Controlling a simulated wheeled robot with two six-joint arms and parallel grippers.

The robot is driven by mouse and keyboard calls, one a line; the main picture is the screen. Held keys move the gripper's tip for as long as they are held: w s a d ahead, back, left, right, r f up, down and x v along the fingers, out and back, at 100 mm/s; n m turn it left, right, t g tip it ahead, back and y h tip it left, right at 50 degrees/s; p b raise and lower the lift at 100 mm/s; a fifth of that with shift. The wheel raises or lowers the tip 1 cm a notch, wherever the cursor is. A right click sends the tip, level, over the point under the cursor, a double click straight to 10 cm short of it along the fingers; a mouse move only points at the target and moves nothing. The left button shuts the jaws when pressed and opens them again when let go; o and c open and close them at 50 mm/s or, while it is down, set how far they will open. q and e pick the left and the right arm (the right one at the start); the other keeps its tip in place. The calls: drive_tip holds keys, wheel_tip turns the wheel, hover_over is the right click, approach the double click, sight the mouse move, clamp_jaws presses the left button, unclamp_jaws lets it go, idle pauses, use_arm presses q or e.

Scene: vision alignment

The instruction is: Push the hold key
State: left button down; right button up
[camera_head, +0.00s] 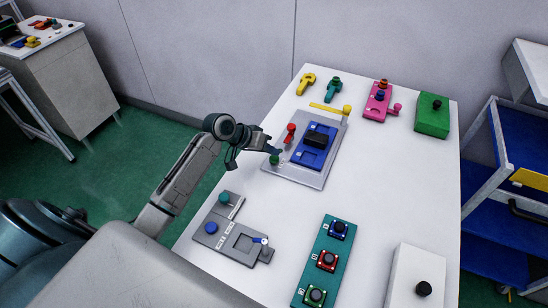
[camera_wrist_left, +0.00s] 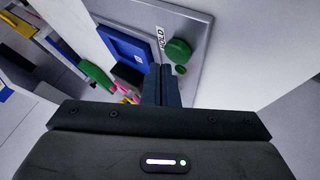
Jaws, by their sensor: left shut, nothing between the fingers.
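The hold key is a round green button (camera_wrist_left: 178,51) beside a HOLD label (camera_wrist_left: 161,40) on a grey plate in the left wrist view. In the head view the green button (camera_head: 274,160) is at the near left corner of the grey plate (camera_head: 308,180). My left gripper (camera_head: 276,150) is shut and empty, with its tips close to the green button. In the left wrist view the closed fingers (camera_wrist_left: 160,74) point at the plate just left of and below the button. I cannot tell whether they touch it. My right gripper is not in view.
A grey panel (camera_head: 238,243), a teal button box (camera_head: 325,265) and a white box (camera_head: 407,275) stand nearer. Bare white table lies between.

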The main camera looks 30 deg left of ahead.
use_arm(q)
drive_tip(key=shift+f, duration=0.35)
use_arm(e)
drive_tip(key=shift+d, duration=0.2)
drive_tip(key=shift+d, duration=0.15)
